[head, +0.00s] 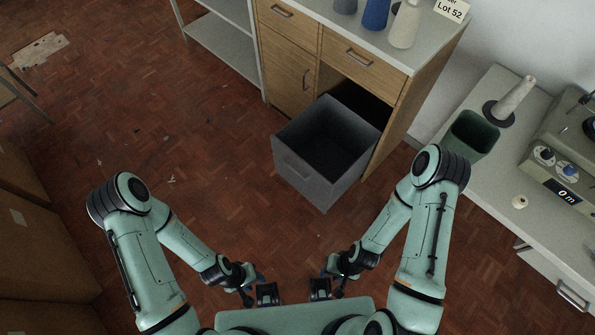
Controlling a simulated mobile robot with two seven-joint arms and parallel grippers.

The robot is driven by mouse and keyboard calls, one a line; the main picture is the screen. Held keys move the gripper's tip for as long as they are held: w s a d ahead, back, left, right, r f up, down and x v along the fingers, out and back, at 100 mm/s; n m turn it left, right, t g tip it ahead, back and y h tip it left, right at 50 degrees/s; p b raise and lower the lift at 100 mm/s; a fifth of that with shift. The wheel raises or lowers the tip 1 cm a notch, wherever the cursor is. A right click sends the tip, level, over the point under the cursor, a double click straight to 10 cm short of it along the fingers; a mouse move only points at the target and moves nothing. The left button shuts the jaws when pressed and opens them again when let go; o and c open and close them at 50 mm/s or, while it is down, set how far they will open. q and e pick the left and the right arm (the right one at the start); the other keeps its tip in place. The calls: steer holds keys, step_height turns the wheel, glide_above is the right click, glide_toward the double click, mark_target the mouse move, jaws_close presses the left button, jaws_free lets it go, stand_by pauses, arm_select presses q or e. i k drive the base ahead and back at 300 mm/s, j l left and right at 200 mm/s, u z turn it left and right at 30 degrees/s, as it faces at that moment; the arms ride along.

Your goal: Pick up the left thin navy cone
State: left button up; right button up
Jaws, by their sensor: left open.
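Several cones stand at the top edge of the head view on the wooden cabinet's pale top (430,43). A blue cone (376,14) stands between a dark grey-blue cone (346,5) on its left and a beige cone (404,25) on its right. Their upper parts are cut off by the frame edge, so I cannot tell which is the thin navy one. My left gripper (254,288) is open and empty, low in front of my body, far from the cones. My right gripper (331,284) is beside it, also far away; its jaws are too small to read.
A grey open bin (325,150) stands on the floor against the cabinet front. On the right, a bench (480,185) holds a green bin (470,135), a pale cone on a dark base (509,102) and a machine (565,165). Cardboard boxes (35,235) stand left.

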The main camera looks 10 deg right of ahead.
mark_target(507, 104)
steer(key=z, duration=1.85)
steer(key=i+l+z, duration=0.1)
steer(key=l+z, duration=0.2)
